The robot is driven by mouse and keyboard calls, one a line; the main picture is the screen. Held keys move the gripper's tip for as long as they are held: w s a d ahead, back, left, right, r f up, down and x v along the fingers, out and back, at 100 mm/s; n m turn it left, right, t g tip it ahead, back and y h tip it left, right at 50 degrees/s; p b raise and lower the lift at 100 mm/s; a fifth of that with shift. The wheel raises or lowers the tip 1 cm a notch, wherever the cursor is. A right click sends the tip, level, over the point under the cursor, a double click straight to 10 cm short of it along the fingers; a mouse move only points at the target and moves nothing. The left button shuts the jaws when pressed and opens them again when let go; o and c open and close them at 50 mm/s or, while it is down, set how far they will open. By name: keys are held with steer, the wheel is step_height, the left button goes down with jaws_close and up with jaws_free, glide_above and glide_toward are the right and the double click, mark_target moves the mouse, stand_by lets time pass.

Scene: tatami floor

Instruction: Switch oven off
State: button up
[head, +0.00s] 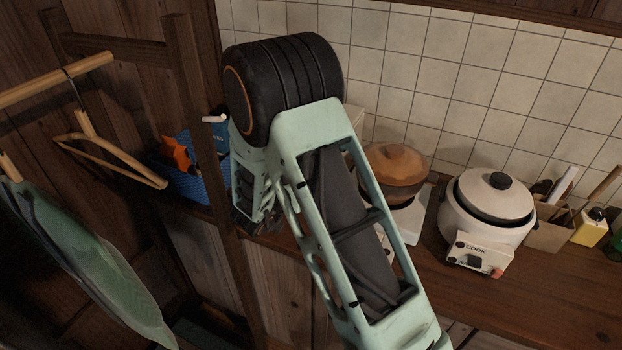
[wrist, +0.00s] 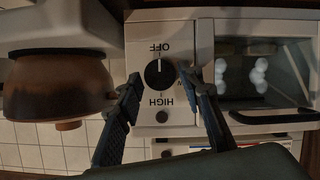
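The oven (wrist: 203,30) shows upside down in the wrist view, with a pale front panel. Its black round knob (wrist: 159,73) sits between the words OFF and HIGH. A pale mark on the knob lies on the side toward OFF. My gripper (wrist: 164,84) is open, one dark finger on each side of the knob. I see gaps between the fingers and the knob, but cannot tell how far the tips are from the panel. In the head view my arm hides most of the oven, and the fingertips are hard to make out.
A blue basket (head: 190,180) sits left behind a wooden post (head: 205,120). Hangers (head: 110,150) and a green cloth (head: 85,260) hang at far left. The oven's dark handle (wrist: 275,117) juts out beside the right finger.

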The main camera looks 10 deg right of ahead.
steer(key=shift+o, duration=0.9)
steer(key=v, duration=1.2)
steer(key=shift+d, duration=0.1)
